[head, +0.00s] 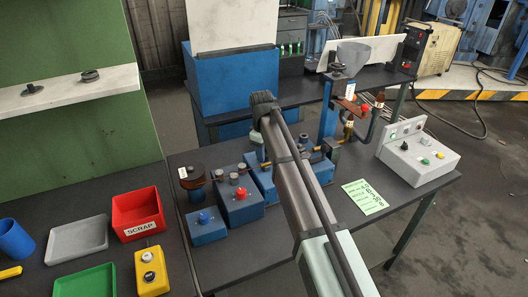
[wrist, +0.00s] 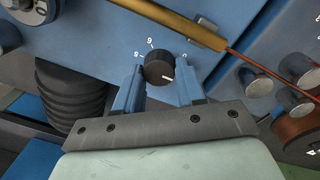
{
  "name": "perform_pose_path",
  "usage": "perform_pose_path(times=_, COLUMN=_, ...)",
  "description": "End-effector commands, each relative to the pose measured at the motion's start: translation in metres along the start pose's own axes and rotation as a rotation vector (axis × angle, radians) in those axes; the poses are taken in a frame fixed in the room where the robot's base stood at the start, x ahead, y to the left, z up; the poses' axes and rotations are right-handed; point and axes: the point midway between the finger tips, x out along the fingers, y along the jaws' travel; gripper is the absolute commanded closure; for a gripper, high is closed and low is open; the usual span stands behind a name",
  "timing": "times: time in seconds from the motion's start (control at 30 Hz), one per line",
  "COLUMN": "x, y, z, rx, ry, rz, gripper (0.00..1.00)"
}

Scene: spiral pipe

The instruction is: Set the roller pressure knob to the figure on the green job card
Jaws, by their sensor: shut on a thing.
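A black knob (wrist: 158,68) sits on a blue panel (wrist: 90,35) in the wrist view. White figures stand around it; a 6 shows above it and the others are hard to read. A white mark on the knob points to the lower right. My gripper (wrist: 158,75) has its blue fingers on either side of the knob and is shut on it. In the head view my arm hides the knob and the fingertips. The green job card (head: 365,196) lies on the dark table right of my arm; its handwriting is too small to read.
A grey control box (head: 419,156) with buttons stands at the table's right. Blue boxes with knobs, one red-topped (head: 240,193), stand left of my arm. In the wrist view a brass rod (wrist: 180,22) with a copper-coloured wire (wrist: 270,64) runs above the knob, and metal rollers (wrist: 285,80) stand right.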

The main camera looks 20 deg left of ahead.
Motion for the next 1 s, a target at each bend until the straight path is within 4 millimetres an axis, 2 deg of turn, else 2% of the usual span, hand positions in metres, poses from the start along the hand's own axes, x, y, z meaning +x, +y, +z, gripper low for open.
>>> perform_pose_path(times=0.03, x=-0.0001, y=0.0001, z=0.0, rx=0.0, ry=0.0, rz=0.0, gripper=0.7)
perform_pose_path(times=0.27, x=-0.0001, y=0.0001, z=0.0, rx=0.0, ry=0.0, rz=0.0, gripper=0.92)
perform_pose_path(times=0.67, x=-0.0001, y=0.0006, z=-0.0004, rx=0.087, ry=-0.006, rz=0.001, gripper=0.92)
perform_pose_path(times=1.0, x=0.0, y=0.0018, z=-0.0008, rx=0.364, ry=-0.025, rz=0.002, gripper=0.92)
